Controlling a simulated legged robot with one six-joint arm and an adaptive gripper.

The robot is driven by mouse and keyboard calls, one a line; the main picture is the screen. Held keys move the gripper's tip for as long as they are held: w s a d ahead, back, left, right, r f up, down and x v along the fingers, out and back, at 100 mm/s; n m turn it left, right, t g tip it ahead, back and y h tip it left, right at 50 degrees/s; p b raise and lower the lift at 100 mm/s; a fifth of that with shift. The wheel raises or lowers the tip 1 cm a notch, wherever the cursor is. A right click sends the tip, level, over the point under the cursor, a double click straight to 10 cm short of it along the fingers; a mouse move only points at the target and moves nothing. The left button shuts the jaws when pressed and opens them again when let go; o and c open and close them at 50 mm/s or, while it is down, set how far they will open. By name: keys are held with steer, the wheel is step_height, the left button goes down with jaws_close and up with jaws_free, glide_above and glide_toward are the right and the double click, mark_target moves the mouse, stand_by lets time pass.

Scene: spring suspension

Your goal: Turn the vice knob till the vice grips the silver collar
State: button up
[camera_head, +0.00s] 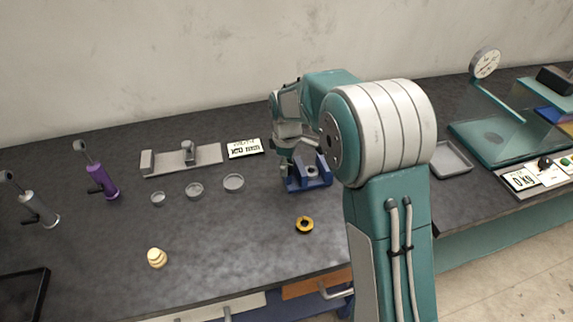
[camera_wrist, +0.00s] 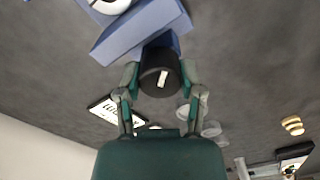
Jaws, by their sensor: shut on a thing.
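The blue vice (camera_head: 318,182) stands on the dark bench, partly hidden behind my arm; in the wrist view its blue body (camera_wrist: 140,28) fills the top. The black vice knob (camera_wrist: 160,62), with a white mark on its end, sits between the fingers of my gripper (camera_wrist: 160,80), which is shut on it. In the head view my gripper (camera_head: 285,165) reaches down at the vice's left side and hides the knob. The silver collar (camera_wrist: 108,5) shows at the top edge of the wrist view, partly cut off, at the vice. Whether the jaws touch it I cannot tell.
A yellow and black ring (camera_head: 304,225) lies in front of the vice. Several small dishes (camera_head: 195,190), a grey fixture (camera_head: 205,155) and a display card (camera_head: 244,148) are to the left. A grey tray (camera_head: 452,159) is right of my arm. A cream stacked piece (camera_head: 157,257) is front left.

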steer(key=shift+f+m, duration=0.1)
steer(key=shift+m, duration=0.4)
steer(key=o, duration=1.2)
steer(key=shift+c, duration=0.2)
steer(key=shift+w, duration=0.1)
step_height(320, 180, up, 12)
